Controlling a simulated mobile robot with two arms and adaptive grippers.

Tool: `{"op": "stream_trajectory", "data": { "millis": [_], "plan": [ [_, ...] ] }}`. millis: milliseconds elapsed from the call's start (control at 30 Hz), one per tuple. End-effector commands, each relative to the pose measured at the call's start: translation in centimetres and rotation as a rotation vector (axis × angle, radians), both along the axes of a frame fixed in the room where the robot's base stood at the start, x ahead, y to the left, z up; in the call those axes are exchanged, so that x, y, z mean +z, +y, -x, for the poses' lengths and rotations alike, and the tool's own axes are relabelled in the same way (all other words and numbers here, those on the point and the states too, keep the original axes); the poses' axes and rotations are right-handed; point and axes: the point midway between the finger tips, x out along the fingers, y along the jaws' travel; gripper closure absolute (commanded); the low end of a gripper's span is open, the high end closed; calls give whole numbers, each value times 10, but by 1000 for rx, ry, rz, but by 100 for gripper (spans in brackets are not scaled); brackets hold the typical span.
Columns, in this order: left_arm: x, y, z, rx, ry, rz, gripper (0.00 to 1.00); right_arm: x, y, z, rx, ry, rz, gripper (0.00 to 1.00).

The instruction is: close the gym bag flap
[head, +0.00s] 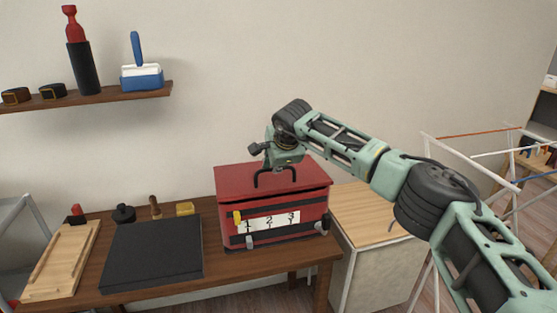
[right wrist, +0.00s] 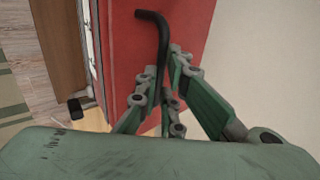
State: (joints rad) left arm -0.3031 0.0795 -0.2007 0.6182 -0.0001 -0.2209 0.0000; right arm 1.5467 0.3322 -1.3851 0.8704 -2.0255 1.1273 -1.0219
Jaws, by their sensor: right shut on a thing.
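A red box-like bag (head: 226,232) stands on the wooden bench, with dark straps and a white label numbered 1, 2, 3 on its front. Its flat red top flap (head: 240,177) lies over the body, with a dark line under its front edge. I cannot tell whether it is fully down. A black handle (head: 262,177) stands on the flap; it also shows in the right wrist view (right wrist: 151,22). My right gripper (head: 276,168) is above the flap, shut on the black handle; its fingers partly hide the handle in the right wrist view. My left gripper is not in view.
A black flat case (head: 152,255) and a wooden board (head: 60,262) lie left on the bench (head: 240,268). A wood-topped cabinet (head: 365,212) stands right of the bag. A wall shelf (head: 100,95) is upper left; a drying rack (head: 480,152) is at right.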

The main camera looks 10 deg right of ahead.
Motion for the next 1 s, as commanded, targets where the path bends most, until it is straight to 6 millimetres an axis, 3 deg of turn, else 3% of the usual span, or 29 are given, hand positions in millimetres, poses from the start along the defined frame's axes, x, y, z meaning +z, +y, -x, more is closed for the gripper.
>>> {"op": "stream_trajectory", "data": {
  "millis": [167,467,767,1000],
  "plan": [
    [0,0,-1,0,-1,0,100,-7,0,-5,1,-1,-1,100],
    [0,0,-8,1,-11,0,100,-8,0,-5,0,0,0,74],
    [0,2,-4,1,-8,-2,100,-7,0,-5,1,0,-1,73],
    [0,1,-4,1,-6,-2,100,11,-1,7,1,-2,0,73]
  ]
}}
